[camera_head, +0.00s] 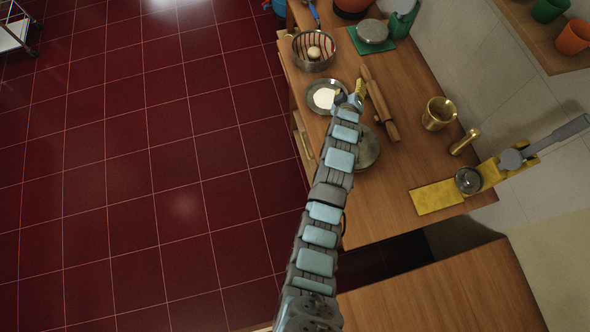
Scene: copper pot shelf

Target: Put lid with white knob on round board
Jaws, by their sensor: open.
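A round grey metal disc with a white centre (322,104) lies on the wooden counter; it looks like the lid with the white knob, but the white part is too small to tell its shape. My gripper (350,97) is over the disc's right edge, open, with its fingers small and partly hidden by my own wrist. I cannot tell whether it touches the disc. A flat grey-green round thing (369,150), possibly the round board, lies nearer on the counter, partly hidden behind my arm.
A rolling pin (379,104) lies close right of my gripper. A brass mortar (438,113), a brass pestle (464,142) and a yellow mat (436,197) are farther right. Counter between is bare.

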